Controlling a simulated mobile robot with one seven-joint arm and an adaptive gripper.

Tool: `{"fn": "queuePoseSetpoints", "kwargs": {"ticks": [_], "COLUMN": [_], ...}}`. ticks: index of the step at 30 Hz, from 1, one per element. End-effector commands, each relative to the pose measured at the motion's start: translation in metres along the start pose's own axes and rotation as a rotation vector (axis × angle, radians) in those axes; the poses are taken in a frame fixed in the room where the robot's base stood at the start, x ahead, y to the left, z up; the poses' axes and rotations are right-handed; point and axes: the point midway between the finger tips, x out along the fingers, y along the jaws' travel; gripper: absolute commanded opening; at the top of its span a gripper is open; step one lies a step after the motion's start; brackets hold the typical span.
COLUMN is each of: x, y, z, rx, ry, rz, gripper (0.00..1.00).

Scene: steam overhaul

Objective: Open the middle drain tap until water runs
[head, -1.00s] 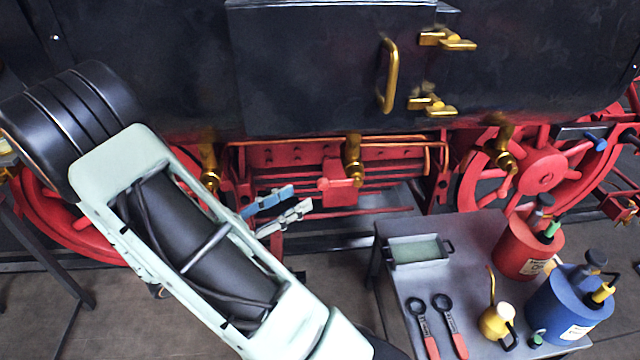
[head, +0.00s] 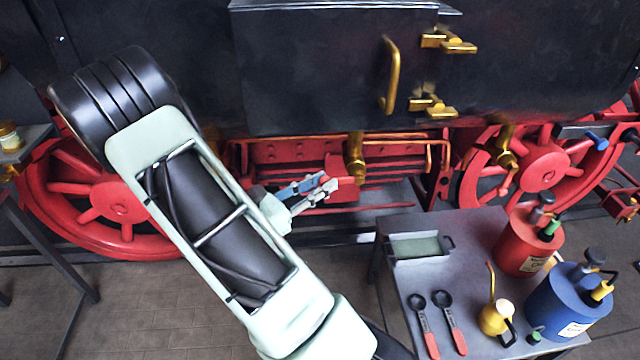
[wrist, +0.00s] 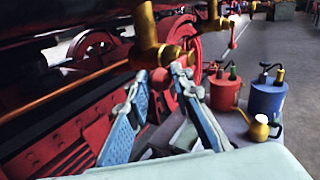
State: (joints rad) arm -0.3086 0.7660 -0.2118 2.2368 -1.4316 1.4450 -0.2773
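The middle drain tap (head: 355,158) is brass and hangs under the black cylinder casing, with a red handle end low down. In the wrist view the brass tap (wrist: 152,45) is straight ahead, and its red knob (wrist: 160,77) shows between the fingertips. My gripper (head: 325,184) is just left of the tap's lower end. In the wrist view my gripper (wrist: 160,82) has its two blue-grey fingers apart, one on each side of the knob. I cannot tell whether either finger touches it. The right drain tap (head: 506,158) hangs farther right; the left one is mostly hidden by my arm.
A grey table (head: 410,285) at the lower right holds a tray (head: 418,247), two red-handled tools, a brass oil can (head: 497,318), a red can (head: 525,245) and a blue can (head: 568,305). Red wheels (head: 110,208) stand behind my arm.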

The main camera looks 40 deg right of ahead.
Motion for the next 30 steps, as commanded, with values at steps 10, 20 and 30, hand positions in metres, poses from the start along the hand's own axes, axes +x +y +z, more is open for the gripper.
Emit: {"fn": "queuePoseSetpoints", "kwargs": {"ticks": [10, 20, 30], "x": [0.000, -0.001, 0.002], "y": [0.000, 0.001, 0.002], "z": [0.000, -0.007, -0.032], "rx": [0.000, -0.029, -0.159], "ry": [0.000, -0.040, -0.234], "rz": [0.000, -0.002, -0.024], "gripper": [0.00, 0.00, 0.00]}}
